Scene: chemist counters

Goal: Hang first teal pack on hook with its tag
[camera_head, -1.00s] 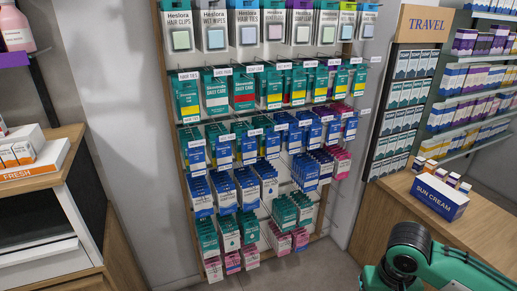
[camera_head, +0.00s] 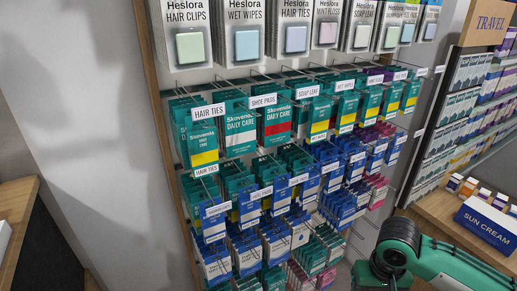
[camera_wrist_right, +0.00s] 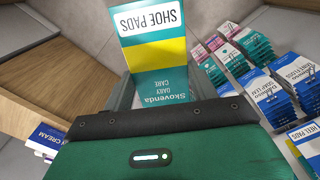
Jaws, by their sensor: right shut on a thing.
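In the right wrist view a teal pack (camera_wrist_right: 160,60) with a yellow band and a white end reading SHOE PADS appears upside down. My right gripper (camera_wrist_right: 160,92) is shut on it, a finger on each side. In the head view only my right arm's green links show at lower right; its gripper and the held pack are out of frame. The rack has a row of hooks with teal packs (camera_head: 240,130). A SHOE PADS tag (camera_head: 264,100) sits at a hook's front end, between the HAIR TIES tag (camera_head: 208,111) and SOAP LEAF tag (camera_head: 308,91). My left gripper is not in view.
Packs with pale squares (camera_head: 190,47) hang above the teal row. Blue-and-white packs (camera_head: 215,222) crowd the hooks below. A SUN CREAM box (camera_head: 485,225) stands on the wooden counter at right, beside the TRAVEL shelf (camera_head: 490,22). Bare wall lies left of the rack.

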